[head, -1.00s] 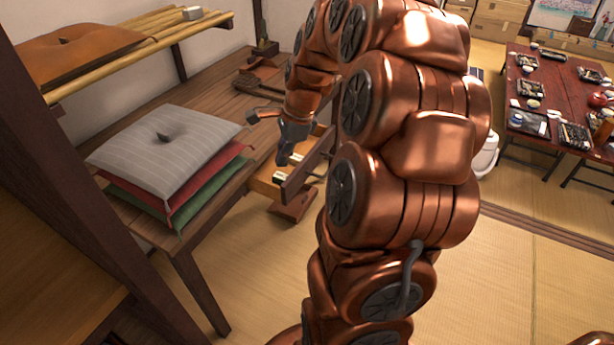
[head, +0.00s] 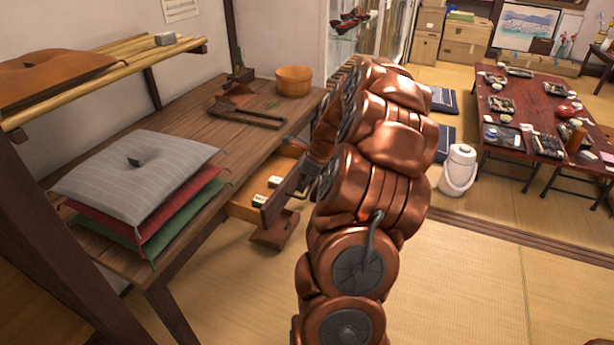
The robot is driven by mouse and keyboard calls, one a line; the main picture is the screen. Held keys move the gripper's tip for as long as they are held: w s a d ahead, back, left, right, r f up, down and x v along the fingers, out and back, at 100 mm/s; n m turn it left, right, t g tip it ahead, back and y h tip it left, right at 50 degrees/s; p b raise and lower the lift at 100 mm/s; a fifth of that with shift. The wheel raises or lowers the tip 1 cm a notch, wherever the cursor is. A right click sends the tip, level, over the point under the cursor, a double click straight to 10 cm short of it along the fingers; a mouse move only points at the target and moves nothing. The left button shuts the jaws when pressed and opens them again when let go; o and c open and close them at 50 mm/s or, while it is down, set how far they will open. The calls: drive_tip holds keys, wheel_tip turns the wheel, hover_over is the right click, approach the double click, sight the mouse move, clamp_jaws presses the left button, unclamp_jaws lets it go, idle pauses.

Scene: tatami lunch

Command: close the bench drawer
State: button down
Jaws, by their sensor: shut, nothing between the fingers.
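The bench drawer (head: 247,212) is pulled out from under the front of the wooden bench (head: 196,134). Its light wooden inside shows, with small pale items (head: 260,200) in it. The dark drawer front (head: 272,213) stands well away from the bench edge. My gripper (head: 303,184) is at the right end of the drawer front, partly hidden by my copper arm. It is shut and empty. I cannot tell whether it touches the drawer front.
Grey, red and green cushions (head: 137,165) are stacked on the bench's near end. A wooden tub (head: 294,81) and dark tools (head: 245,113) lie farther back. A white jug (head: 459,170) stands on the floor near the low dining table (head: 541,100). The tatami in front is open.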

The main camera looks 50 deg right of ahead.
sight(281, 199)
drive_tip(key=w+f, duration=0.1)
drive_tip(key=w+a+f, duration=0.1)
drive_tip(key=w, duration=0.1)
drive_tip(key=w+f, duration=0.1)
drive_tip(key=w, duration=0.1)
drive_tip(key=shift+a, duration=0.3)
